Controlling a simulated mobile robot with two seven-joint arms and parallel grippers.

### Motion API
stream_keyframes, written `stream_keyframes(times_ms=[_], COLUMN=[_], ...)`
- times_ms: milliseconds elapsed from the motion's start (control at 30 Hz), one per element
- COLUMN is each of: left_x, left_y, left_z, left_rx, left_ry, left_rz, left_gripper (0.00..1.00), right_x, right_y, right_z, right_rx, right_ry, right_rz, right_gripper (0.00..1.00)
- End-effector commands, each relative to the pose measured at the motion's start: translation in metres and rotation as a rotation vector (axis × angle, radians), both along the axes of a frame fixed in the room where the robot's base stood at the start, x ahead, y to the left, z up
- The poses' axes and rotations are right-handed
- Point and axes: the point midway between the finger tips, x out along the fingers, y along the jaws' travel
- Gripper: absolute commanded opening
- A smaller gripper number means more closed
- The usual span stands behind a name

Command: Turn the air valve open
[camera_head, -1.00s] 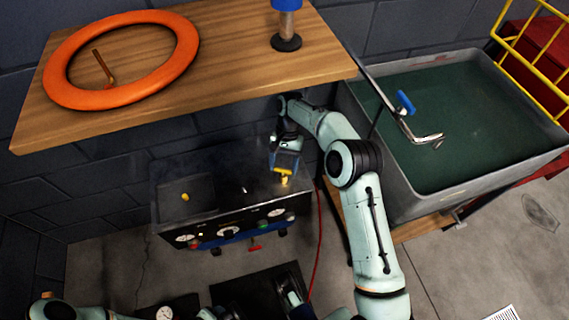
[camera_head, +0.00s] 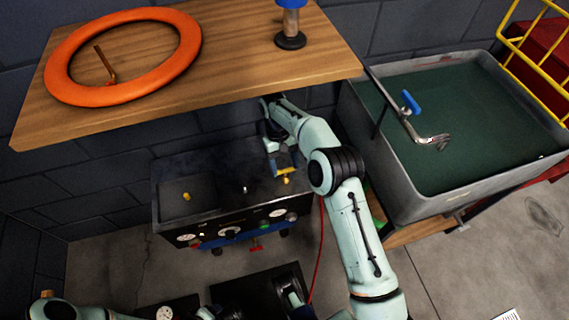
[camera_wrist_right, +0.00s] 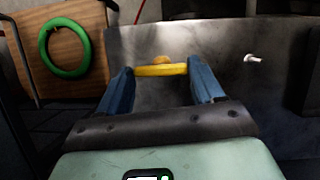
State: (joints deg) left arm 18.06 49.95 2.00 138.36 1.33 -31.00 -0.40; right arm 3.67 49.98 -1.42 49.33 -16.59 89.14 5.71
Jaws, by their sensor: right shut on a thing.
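The yellow valve handle (camera_head: 286,179) is on top of the dark metal air unit (camera_head: 225,205), near its right end. In the right wrist view the yellow handle (camera_wrist_right: 160,70) lies crosswise between the two blue fingers. Part of the valve stem is hidden behind the handle.
A wooden bench (camera_head: 240,60) with an orange ring (camera_head: 62,90) overhangs the unit. A second yellow knob (camera_head: 187,197) is on the unit's left. A red hose (camera_head: 320,240) runs down at its right. A grey water tank (camera_head: 405,205) stands right of my arm.

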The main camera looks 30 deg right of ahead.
Motion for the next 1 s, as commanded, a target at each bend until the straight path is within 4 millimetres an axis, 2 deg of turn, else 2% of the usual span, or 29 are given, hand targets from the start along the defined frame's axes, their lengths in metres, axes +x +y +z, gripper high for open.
stream_keyframes(times_ms=[533,567,600,1000], left_x=[0.0003,0.0003,0.0003,-0.0002], left_y=[0.0001,0.0001,0.0001,-0.0002], left_z=[-0.0001,-0.0001,-0.0001,0.0004], left_rx=[0.0,0.0,0.0,0.0], left_ry=[-0.001,-0.001,-0.001,0.001], left_rz=[0.0,0.0,0.0,0.0], left_gripper=[0.66,0.66,0.66,0.66], right_x=[-0.0006,-0.0006,-0.0006,0.0018], right_y=[0.0003,0.0003,0.0003,0.0002], right_z=[-0.0004,-0.0004,-0.0004,0.0036], right_rx=[0.001,0.001,0.001,0.0], right_ry=[0.003,0.003,0.003,-0.001], right_rz=[0.02,0.02,0.02,0.017], right_gripper=[0.36,0.77,0.9,0.92])
